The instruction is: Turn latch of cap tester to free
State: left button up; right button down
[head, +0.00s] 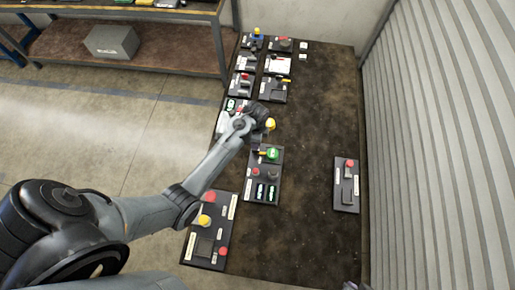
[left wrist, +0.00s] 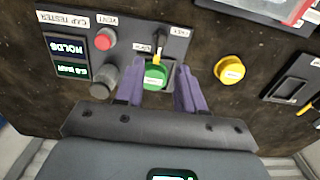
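The cap tester (head: 263,187) is a dark panel on the bench, also in the left wrist view (left wrist: 122,62). It has a green round cap (left wrist: 155,75), a thin yellow latch lever (left wrist: 160,44) just above the cap, a red button (left wrist: 105,39), a grey knob (left wrist: 103,82) and two lit displays. The lever points up and slightly right; small labels beside it are hard to read. My left gripper (left wrist: 157,88) is open and empty, its purple fingers on either side of the green cap in view; contact cannot be told. Only a tip of my right gripper (head: 350,286) shows.
A loose yellow cap (left wrist: 229,69) lies on the bench (head: 318,130) right of the tester in the wrist view. Several other dark panels stand on the bench, one with red and yellow buttons (head: 211,232), another at right (head: 346,186). A corrugated wall borders the right side.

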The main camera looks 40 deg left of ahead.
pick_arm(q)
notch_tip(320, 180, down, 8)
jog(key=shift+r+b, duration=0.1)
jog(key=shift+b, duration=0.3)
grip_shut()
